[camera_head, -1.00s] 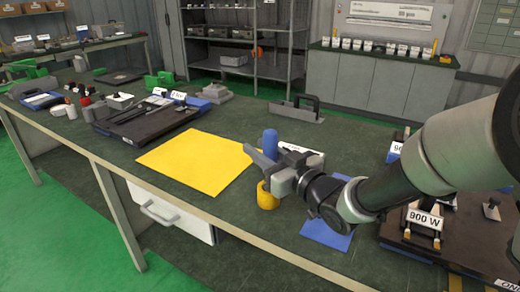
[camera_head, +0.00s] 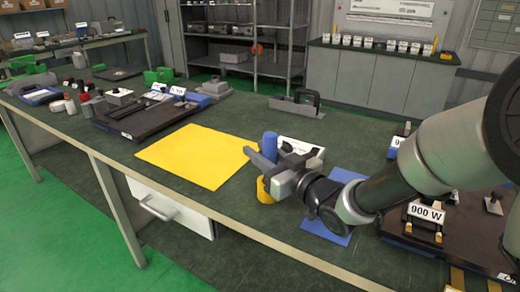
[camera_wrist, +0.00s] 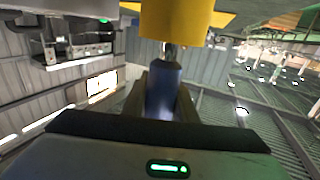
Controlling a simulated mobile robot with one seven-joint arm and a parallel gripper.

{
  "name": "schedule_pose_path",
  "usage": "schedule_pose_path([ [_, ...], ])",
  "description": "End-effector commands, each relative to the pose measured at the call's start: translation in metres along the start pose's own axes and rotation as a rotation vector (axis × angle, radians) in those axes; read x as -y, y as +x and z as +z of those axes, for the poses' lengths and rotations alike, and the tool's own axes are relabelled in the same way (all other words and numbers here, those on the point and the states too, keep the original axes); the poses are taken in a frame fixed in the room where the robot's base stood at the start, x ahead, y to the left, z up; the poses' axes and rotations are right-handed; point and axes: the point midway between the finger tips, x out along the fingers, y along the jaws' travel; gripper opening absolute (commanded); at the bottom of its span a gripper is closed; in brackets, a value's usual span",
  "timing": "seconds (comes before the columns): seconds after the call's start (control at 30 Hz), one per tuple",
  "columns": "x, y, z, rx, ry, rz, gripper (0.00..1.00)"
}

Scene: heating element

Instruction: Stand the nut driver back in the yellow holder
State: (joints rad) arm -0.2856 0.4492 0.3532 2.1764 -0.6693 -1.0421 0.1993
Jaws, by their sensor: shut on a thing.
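The nut driver has a blue handle (camera_head: 270,146) that stands upright in my gripper (camera_head: 266,168). In the wrist view the same handle (camera_wrist: 163,92) is between the fingers, with a short piece of metal shaft showing. The yellow holder (camera_head: 264,192) is on the bench directly below my gripper. It also shows in the wrist view (camera_wrist: 176,22), where the shaft runs to it and its end is hidden by the holder. My gripper is shut on the handle. How deep the shaft is in the holder cannot be seen.
A yellow mat (camera_head: 195,157) lies left of the holder and a blue mat (camera_head: 332,222) to its right. A dark board with a 900 W part (camera_head: 425,213) is at the right.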

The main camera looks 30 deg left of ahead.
Motion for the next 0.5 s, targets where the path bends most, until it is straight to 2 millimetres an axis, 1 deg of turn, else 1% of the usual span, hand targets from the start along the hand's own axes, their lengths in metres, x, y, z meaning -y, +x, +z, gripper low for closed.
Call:
schedule_pose_path([
  [0.5,0.0,0.0,0.012,-0.002,-0.001,0.0,0.0],
])
